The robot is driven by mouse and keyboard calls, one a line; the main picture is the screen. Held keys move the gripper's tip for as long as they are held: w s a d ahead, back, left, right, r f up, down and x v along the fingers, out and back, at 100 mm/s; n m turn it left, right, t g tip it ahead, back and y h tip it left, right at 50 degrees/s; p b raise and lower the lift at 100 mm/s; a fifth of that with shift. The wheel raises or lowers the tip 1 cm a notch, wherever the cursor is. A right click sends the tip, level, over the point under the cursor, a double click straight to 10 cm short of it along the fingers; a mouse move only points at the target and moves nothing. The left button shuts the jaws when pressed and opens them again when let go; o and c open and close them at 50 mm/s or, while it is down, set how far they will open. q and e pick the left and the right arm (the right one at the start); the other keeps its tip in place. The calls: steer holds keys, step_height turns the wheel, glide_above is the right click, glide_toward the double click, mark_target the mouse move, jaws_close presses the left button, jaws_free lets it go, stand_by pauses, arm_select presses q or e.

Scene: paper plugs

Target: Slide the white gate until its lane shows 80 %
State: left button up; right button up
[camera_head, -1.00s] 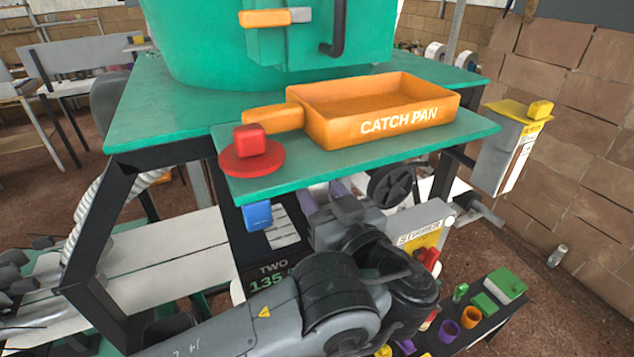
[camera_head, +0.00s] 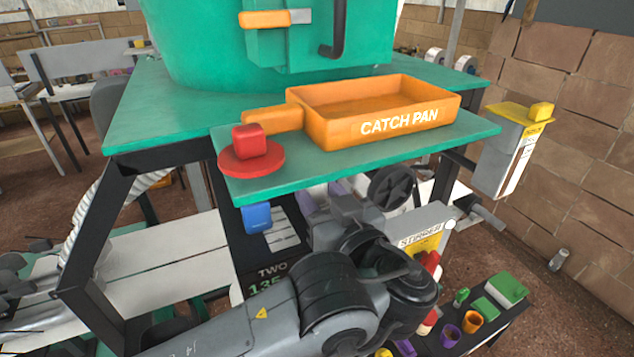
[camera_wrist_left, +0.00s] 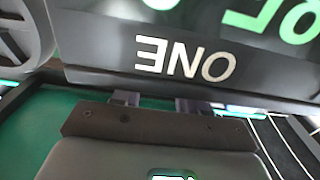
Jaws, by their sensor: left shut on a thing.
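My left gripper (camera_head: 322,197) reaches under the green shelf, its purple-grey fingertips partly hidden by the shelf edge and my wrist. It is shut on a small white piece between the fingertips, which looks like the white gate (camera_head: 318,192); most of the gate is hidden. In the left wrist view the fingertips (camera_wrist_left: 160,102) show beside a dark panel. A display marked ONE (camera_wrist_left: 185,62) appears upside down there, its green digits cut off by the frame. A display marked TWO (camera_head: 272,270) shows green digits starting 135, partly covered by my arm. My right gripper is not in view.
An orange catch pan (camera_head: 385,135) and a red knob on a disc (camera_head: 250,158) sit on the green shelf (camera_head: 350,168) above my gripper. A blue block (camera_head: 257,217) hangs below its edge. Several coloured plugs stand on a dark tray (camera_head: 478,347) at lower right.

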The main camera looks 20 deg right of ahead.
mark_target(317, 192)
arm_select(q)
steer(key=shift+w+f, duration=0.1)
stand_by(0.7)
steer(key=o, duration=1)
steer(key=shift+s+b, duration=0.45)
steer(key=shift+b, duration=0.15)
steer(key=shift+s+d+f+b, duration=0.1)
steer(key=shift+s+b, duration=0.5)
steer(key=shift+s, duration=0.15)
steer(key=shift+s+r+b, duration=0.2)
steer(key=shift+s+b, duration=0.2)
steer(key=shift+s, duration=0.45)
